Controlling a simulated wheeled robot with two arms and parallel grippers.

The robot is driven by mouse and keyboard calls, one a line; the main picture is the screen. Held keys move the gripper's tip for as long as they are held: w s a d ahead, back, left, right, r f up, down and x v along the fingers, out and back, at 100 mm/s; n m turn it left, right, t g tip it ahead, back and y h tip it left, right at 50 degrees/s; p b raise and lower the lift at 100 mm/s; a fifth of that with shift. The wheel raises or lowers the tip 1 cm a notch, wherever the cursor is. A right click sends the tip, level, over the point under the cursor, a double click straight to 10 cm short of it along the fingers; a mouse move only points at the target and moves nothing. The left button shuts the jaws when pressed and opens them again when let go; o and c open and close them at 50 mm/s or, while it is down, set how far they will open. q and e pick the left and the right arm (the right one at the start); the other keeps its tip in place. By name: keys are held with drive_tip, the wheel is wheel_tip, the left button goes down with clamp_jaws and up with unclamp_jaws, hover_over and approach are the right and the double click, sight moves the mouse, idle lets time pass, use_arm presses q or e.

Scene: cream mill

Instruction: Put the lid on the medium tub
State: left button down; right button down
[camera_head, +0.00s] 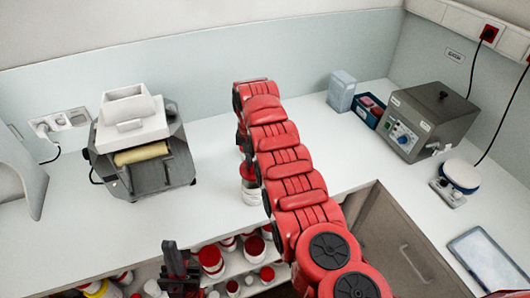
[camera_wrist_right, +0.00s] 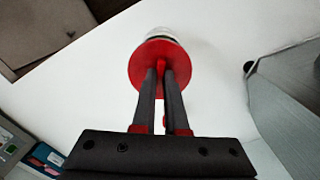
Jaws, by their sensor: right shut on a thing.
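My right gripper (camera_wrist_right: 160,72) is shut on the small knob of a round red lid (camera_wrist_right: 142,62) in the right wrist view. A whitish tub (camera_wrist_right: 158,33) shows just past the lid's far edge. In the head view, the tub (camera_head: 251,193) stands on the counter, partly behind my right arm, with red at its top. I cannot tell whether the lid sits flat on the rim or is slightly above it. My left gripper (camera_head: 178,262) is low at the front of the head view, away from the tub; its jaw opening is unclear.
A white-and-grey machine (camera_head: 133,125) stands on the counter at left. A grey box with knobs (camera_head: 428,115), a blue bin (camera_head: 368,112), a small scale (camera_head: 460,176) and a tablet (camera_head: 487,262) are at right. Several red-lidded tubs (camera_head: 211,260) fill shelves below. Counter around the tub is clear.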

sight(252, 174)
drive_tip(key=shift+s+a+f, duration=0.1)
drive_tip(key=shift+a+f, duration=0.05)
drive_tip(key=shift+f, duration=0.95)
drive_tip(key=shift+f+b, duration=1.05)
drive_tip(key=shift+f, duration=0.1)
drive_tip(key=shift+p, duration=0.3)
drive_tip(key=shift+f+b, duration=0.6)
drive_tip(key=shift+b, duration=0.7)
idle(0.6)
drive_tip(key=shift+c, duration=1.9)
unclamp_jaws()
